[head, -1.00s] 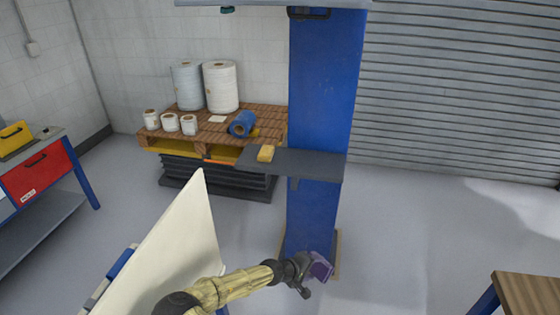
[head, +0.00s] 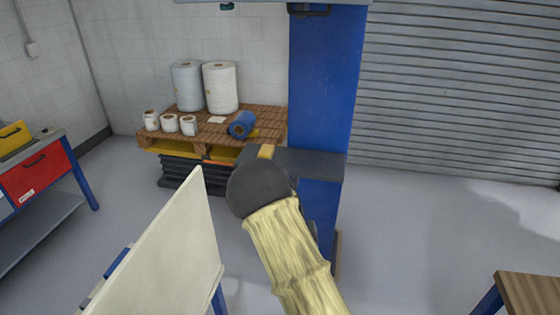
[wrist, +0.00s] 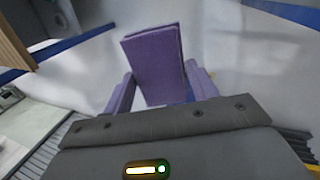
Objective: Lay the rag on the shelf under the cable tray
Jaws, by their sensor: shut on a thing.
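The rag (wrist: 153,62) is purple and looks folded into a flat block. In the wrist view my gripper (wrist: 160,88) is shut on it, with a finger at each side.
The blue column (head: 327,80) stands behind the shelf. A pallet (head: 205,125) with white rolls and a blue roll stands behind to the left. A cream panel (head: 165,255) rises at the front left. A wooden table (head: 530,292) is at lower right. Open floor lies right of the column.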

